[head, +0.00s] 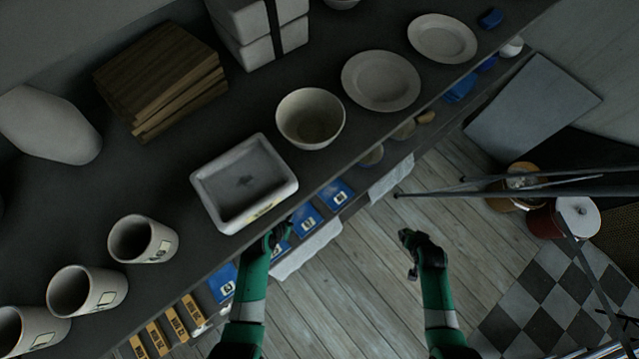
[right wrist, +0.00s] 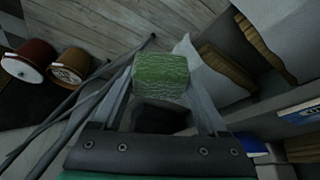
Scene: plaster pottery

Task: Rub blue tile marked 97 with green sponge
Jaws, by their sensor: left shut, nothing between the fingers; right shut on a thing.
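Several blue tiles with white labels stand in a row on the lower shelf in the head view, among them one blue tile (head: 335,195), another blue tile (head: 306,221) beside it and a blue tile (head: 222,283) nearer the left arm. Their numbers are too small to read, so I cannot tell which is 97. My left gripper (head: 268,236) is shut and empty at the shelf edge, partly covering a tile. My right gripper (head: 414,252) is over the floor, apart from the shelf. In the right wrist view it is shut on the green sponge (right wrist: 160,74).
A dark upper shelf carries a white tray (head: 240,185), a bowl (head: 310,117), plates (head: 380,80) and mugs (head: 143,239), close to my left gripper. White cloths (head: 307,250) hang below the tiles. Thin poles (head: 520,190) and buckets stand at the right. Wooden floor (head: 350,275) is clear between my arms.

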